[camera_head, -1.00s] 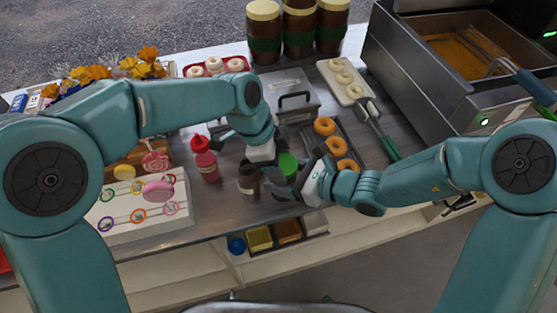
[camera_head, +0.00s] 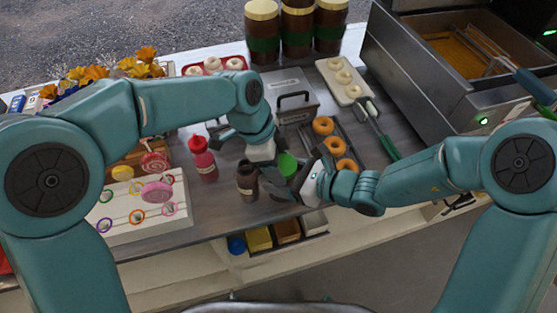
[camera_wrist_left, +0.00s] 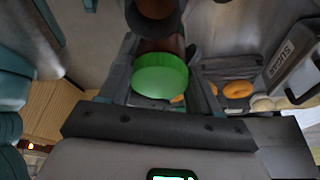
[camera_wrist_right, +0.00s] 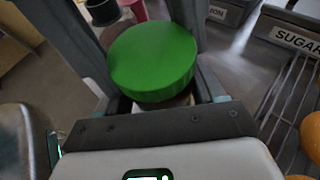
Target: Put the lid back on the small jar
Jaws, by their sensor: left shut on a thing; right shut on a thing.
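The green lid (camera_head: 287,165) shows between my two grippers in the head view. It also shows between the finger pairs in the left wrist view (camera_wrist_left: 160,75) and the right wrist view (camera_wrist_right: 153,62). The small jar (camera_wrist_right: 180,101) shows only as a brownish strip below the lid, and most of it is hidden. I cannot tell whether lid and jar touch. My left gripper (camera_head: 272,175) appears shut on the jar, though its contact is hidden. My right gripper (camera_head: 287,180) appears shut on the lid, with a finger along each side of it.
A brown bottle (camera_head: 247,181) and a red bottle (camera_head: 203,160) stand close on the left. A sugar container (camera_head: 295,105) stands behind. A rack of doughnuts (camera_head: 335,146) is to the right. A white board with rings (camera_head: 125,228) lies left. The counter's front edge is close.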

